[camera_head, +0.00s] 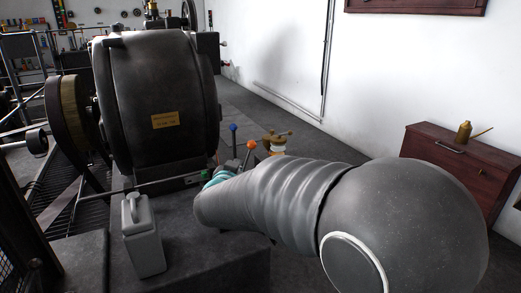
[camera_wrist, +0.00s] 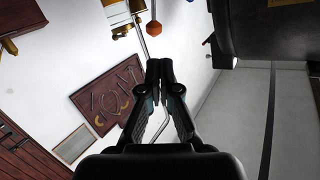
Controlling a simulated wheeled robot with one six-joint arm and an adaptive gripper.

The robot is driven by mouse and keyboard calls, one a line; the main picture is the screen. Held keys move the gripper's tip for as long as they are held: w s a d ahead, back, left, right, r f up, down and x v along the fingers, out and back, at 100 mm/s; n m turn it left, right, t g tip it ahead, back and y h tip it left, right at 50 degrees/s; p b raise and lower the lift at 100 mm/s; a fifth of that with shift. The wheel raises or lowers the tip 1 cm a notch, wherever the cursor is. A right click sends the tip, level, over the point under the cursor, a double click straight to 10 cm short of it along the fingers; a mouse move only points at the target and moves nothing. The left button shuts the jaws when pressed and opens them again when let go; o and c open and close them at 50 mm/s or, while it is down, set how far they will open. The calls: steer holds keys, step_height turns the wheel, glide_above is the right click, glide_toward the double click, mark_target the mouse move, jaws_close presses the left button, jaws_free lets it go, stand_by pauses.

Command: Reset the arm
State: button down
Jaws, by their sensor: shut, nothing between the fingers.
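My gripper (camera_wrist: 159,70) is shut and empty in the wrist view, its two dark fingertips touching. In the head view my grey arm fills the lower right and hides most of the gripper. The arm reaches left over the dark plinth, towards the levers beside the large black dynamo (camera_head: 160,95). Two levers stand there, one with a blue knob (camera_head: 233,127) and one with an orange knob (camera_head: 251,144).
A grey jerrycan (camera_head: 142,235) stands on the plinth, left of my arm. A brass oil can (camera_head: 464,131) sits on a red-brown cabinet (camera_head: 440,150) at the right. A railing (camera_head: 25,55) is at the far left. The floor along the white wall looks clear.

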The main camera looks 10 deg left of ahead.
steer(key=s+a+f+n+g+y, duration=0.3)
steer(key=s+a+f+g+y, duration=0.1)
steer(key=a+f, duration=0.25)
steer(key=s+d+f+n+g+y, duration=0.1)
steer(key=s+d+f+n+g, duration=0.25)
steer(key=s, duration=0.55)
steer(key=s+d+r+m+g+h, duration=0.1)
steer(key=s+d, duration=0.5)
steer(key=d, duration=0.7)
steer(key=s+d+r+m+g+h, duration=0.1)
steer(key=s+d, duration=0.5)
steer(key=d, duration=0.7)
steer(key=s+d+r+m+g+h, duration=0.1)
steer(key=s+d+r+h, duration=0.3)
steer(key=d, duration=0.9)
steer(key=s+m, duration=0.1)
steer(key=s, duration=0.2)
steer(key=shift+r+m+p, duration=0.25)
steer(key=shift+m+p, duration=0.1)
